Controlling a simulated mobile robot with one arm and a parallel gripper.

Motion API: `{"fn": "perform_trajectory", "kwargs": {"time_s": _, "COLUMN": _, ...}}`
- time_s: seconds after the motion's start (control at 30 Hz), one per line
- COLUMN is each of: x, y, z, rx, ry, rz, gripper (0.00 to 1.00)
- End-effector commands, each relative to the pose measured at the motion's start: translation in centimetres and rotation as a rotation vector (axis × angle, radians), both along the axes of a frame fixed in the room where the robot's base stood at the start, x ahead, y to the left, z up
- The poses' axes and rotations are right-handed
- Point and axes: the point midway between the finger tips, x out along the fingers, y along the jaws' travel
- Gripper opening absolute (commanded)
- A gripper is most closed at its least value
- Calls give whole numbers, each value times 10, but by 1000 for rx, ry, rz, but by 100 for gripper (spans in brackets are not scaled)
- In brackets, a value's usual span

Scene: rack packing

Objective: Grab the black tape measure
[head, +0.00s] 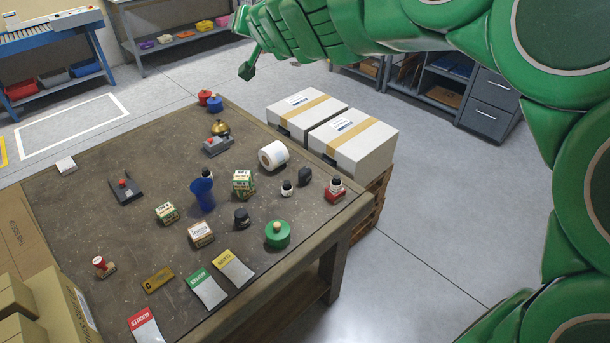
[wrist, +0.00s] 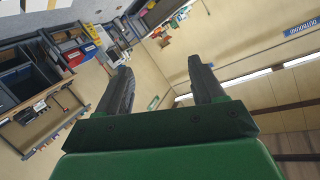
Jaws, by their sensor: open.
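Two small black objects stand on the worktable (head: 130,225) in the head view. One is a dark blocky object (head: 305,176) near the right edge, beside a small black bottle. The other is a rounded black object (head: 242,218) near the middle, left of a green round tin. I cannot tell for sure which is the tape measure. My gripper (wrist: 160,66) is open and empty in the wrist view, facing shelves and a wall. In the head view my arm reaches across the top, away from the table. No tape measure shows in the wrist view.
Around the black objects stand a blue cup (head: 203,195), a white tape roll (head: 273,155), a green tin (head: 277,234), a red stamp (head: 335,189) and small boxes. Two white cartons (head: 352,145) stand behind the table.

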Motion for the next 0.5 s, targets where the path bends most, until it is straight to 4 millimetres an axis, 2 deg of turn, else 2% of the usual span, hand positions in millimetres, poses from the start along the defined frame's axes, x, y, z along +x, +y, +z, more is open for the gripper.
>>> {"fn": "perform_trajectory", "kwargs": {"time_s": 0.1, "x": 30, "y": -3, "z": -8, "rx": 6, "ry": -20, "rz": -118, "gripper": 68}}
{"fn": "perform_trajectory", "kwargs": {"time_s": 0.3, "x": 65, "y": -20, "z": -40, "rx": -38, "ry": -8, "rz": -340, "gripper": 68}}
{"fn": "perform_trajectory", "kwargs": {"time_s": 0.5, "x": 78, "y": -43, "z": -88, "rx": -141, "ry": 54, "rz": -557, "gripper": 68}}
